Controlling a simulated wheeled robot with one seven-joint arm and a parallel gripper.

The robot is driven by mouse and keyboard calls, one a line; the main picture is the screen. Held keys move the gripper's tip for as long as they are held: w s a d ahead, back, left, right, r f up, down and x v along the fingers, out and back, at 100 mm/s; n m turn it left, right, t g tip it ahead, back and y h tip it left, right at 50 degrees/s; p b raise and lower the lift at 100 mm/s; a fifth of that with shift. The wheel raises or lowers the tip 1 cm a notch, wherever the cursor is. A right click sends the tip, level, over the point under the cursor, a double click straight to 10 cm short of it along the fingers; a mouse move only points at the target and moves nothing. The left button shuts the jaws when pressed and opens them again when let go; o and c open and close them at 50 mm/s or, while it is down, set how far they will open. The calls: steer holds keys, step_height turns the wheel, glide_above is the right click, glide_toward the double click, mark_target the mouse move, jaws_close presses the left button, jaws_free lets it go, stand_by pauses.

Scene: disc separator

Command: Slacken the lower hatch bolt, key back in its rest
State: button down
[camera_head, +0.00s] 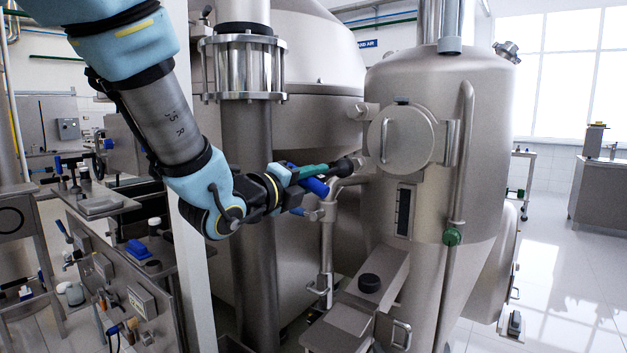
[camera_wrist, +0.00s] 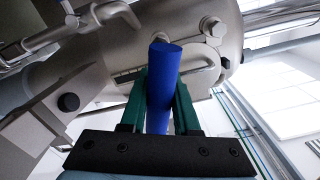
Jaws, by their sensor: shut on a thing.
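My gripper (camera_head: 325,171), with green fingers, is shut on the blue key (camera_head: 313,186), left of the hatch's lower edge. In the wrist view the key (camera_wrist: 164,85) stands between the fingers, its far end toward the vessel. A dark round end lies near the lower bolt's place; whether it touches the bolt is unclear. The key's rest is not identifiable.
A vertical pipe (camera_head: 463,170) with a green knob runs right of the hatch. A thinner bent pipe (camera_head: 327,240) stands below my gripper. A steel box with a black knob (camera_head: 369,283) is below the hatch. A control bench (camera_head: 130,265) stands at left.

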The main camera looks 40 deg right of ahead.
mark_target(342, 169)
steer(key=shift+b+x, duration=0.6)
steer(key=shift+x, duration=0.9)
steer(key=shift+w, duration=0.1)
steer(key=shift+w+d+r+b, duration=0.15)
steer(key=shift+d+b, duration=0.2)
steer(key=shift+d, duration=0.45)
steer(key=shift+w+d+b, duration=0.15)
steer(key=shift+d+b, duration=0.25)
steer(key=shift+b, duration=0.05)
